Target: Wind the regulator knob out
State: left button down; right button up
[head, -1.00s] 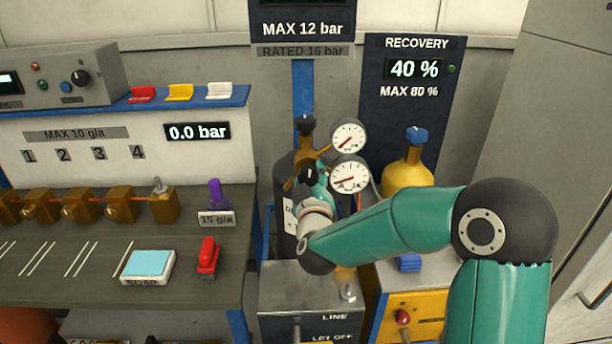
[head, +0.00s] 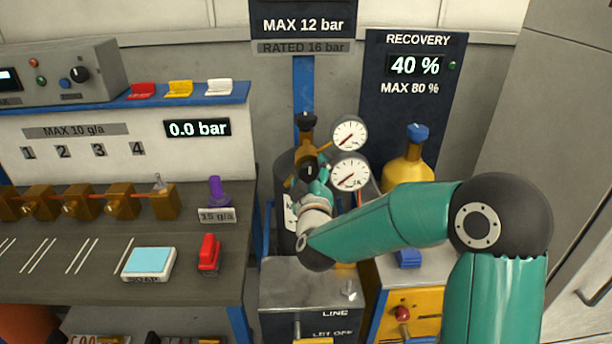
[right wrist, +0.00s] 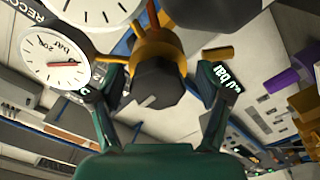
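The black regulator knob (right wrist: 160,82), with a pale mark on its face, sits on the brass regulator body (right wrist: 153,45) in the right wrist view. In the head view the knob (head: 309,170) is partly covered by my right gripper (head: 319,181). The two fingers of the right gripper (right wrist: 164,84) stand open on either side of the knob, with a visible gap at each side. The lower gauge (head: 350,172) and upper gauge (head: 350,133) both have needles pointing to the lower left. My left gripper is not in view.
A yellow cylinder (head: 409,172) with a blue cap stands right of the regulator. A grey LINE box (head: 312,285) is below. The bench at left carries a pale blue-topped block (head: 149,264), a red item (head: 208,253) and several brass valve blocks (head: 116,204).

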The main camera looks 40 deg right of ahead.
jog(key=shift+s, duration=0.1)
jog(key=v, duration=1.2)
jog(key=shift+f, duration=0.1)
